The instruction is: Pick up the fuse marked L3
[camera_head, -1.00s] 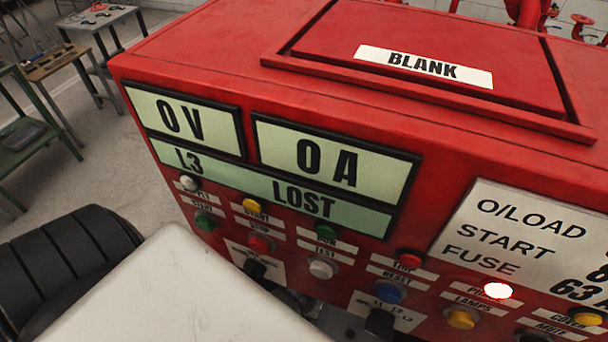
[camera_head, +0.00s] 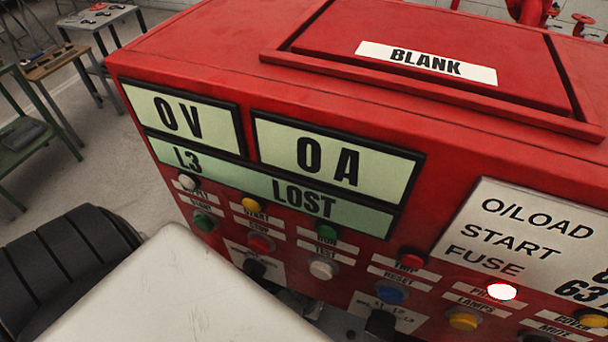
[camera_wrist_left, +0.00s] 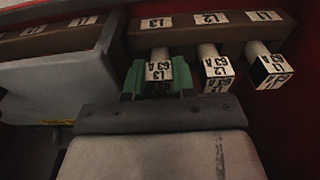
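The fuse marked L3 (camera_wrist_left: 159,71) shows in the left wrist view, a pale block marked 63 A below the L3 label on a brown holder (camera_wrist_left: 181,36). My left gripper (camera_wrist_left: 158,88) has its green fingers on either side of this fuse, close to its sides. I cannot tell whether they press on it. The L2 fuse (camera_wrist_left: 216,68) and L1 fuse (camera_wrist_left: 271,68) stand to the right, apart from the fingers. In the head view the fuses and left gripper are hidden. My right gripper is not in view.
The red panel (camera_head: 230,55) carries a display (camera_head: 290,190) reading L3 LOST, with several buttons below. The L2 fuse sits close to my right-hand finger in the wrist view. Another brown holder (camera_wrist_left: 48,40) is at the left. Tables stand at the far left of the head view.

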